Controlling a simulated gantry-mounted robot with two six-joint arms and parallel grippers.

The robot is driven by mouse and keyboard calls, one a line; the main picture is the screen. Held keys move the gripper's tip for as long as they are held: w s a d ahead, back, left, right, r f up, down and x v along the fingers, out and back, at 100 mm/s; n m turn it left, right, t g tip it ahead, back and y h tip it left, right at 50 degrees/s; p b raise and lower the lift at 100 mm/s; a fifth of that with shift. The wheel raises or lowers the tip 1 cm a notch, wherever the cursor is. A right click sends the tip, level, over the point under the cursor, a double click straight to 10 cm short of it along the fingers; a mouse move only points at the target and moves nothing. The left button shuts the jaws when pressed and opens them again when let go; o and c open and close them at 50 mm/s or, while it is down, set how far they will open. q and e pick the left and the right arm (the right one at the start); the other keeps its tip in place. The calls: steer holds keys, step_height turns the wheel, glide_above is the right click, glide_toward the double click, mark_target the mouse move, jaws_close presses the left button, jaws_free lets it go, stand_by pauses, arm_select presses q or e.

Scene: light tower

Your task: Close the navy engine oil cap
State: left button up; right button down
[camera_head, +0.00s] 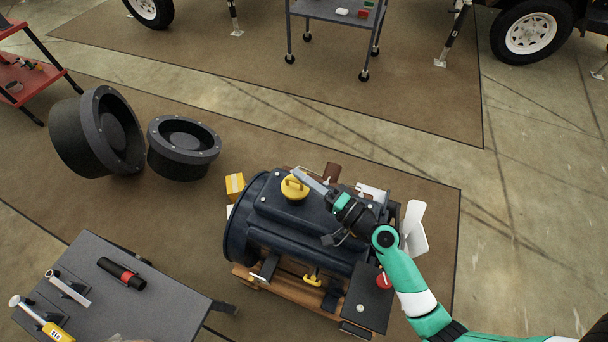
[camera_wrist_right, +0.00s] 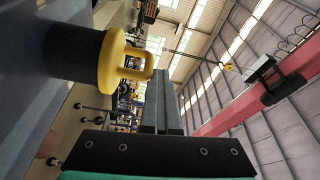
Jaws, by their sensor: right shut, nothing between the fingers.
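The navy engine (camera_head: 300,220) sits on a wooden pallet in the middle of the head view. Its yellow oil cap (camera_head: 294,188) is on the engine's top, with a raised loop handle. In the right wrist view the yellow cap (camera_wrist_right: 112,62) sits on a dark cylindrical neck (camera_wrist_right: 72,52). My right gripper (camera_head: 298,174) is shut and empty, its fingers just beside the cap. In the wrist view its closed fingers (camera_wrist_right: 160,90) lie next to the cap's handle; I cannot tell whether they touch it. My left gripper is not in view.
A grey table (camera_head: 130,290) with a black-and-red tool (camera_head: 122,271) and other tools stands at the lower left. Two large black round parts (camera_head: 183,148) lie on the brown mat behind it. A grey cart (camera_head: 335,12) and vehicle wheels are at the back.

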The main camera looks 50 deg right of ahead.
mark_target(304, 187)
steer(key=shift+a+f, duration=0.1)
steer(key=shift+f, duration=0.3)
steer(key=r+p, duration=0.4)
steer(key=r, duration=0.1)
steer(key=shift+d+r, duration=0.25)
steer(key=shift+d, duration=0.1)
steer(key=s+d+f+b, duration=0.1)
steer(key=s+d+f, duration=0.2)
steer(key=s, duration=0.5)
steer(key=shift+s+f+b, duration=0.3)
steer(key=shift+s, duration=0.05)
steer(key=shift+d, duration=0.1)
